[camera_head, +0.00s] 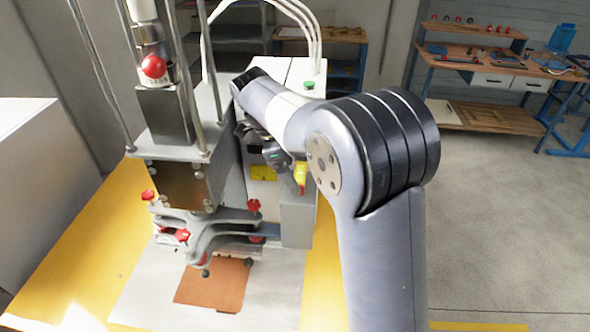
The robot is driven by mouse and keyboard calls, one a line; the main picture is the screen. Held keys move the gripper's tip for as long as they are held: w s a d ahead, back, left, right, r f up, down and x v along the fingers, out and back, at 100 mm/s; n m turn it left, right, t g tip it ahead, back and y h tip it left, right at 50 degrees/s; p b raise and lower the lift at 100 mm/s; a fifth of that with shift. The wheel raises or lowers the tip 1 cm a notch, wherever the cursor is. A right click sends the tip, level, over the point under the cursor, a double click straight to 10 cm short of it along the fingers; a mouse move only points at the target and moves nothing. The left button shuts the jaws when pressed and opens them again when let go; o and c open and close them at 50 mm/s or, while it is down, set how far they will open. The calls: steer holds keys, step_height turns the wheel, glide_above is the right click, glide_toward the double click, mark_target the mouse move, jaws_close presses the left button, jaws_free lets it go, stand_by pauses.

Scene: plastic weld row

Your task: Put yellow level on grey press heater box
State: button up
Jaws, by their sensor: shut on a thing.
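The yellow level (301,175) shows as a small upright yellow piece with a reddish lower end, just left of my arm's large joint. My gripper (288,163) is shut on it, in front of the grey press. The fingers are small and partly hidden by my arm. The grey press heater box (297,222) stands below and behind the level, at the right side of the press. Whether the level touches the box cannot be told from this view.
The press column with a red ball (153,66) and red knobs stands left of my gripper. A brown sheet (214,284) lies on the press bed. A yellow label (262,173) is on the press. Workbenches (500,70) stand behind right; the floor between is clear.

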steer(key=shift+f, duration=0.5)
steer(key=shift+f, duration=0.15)
steer(key=o, duration=1)
steer(key=shift+o, duration=0.2)
steer(key=b+v, duration=0.1)
steer(key=v, duration=1.1)
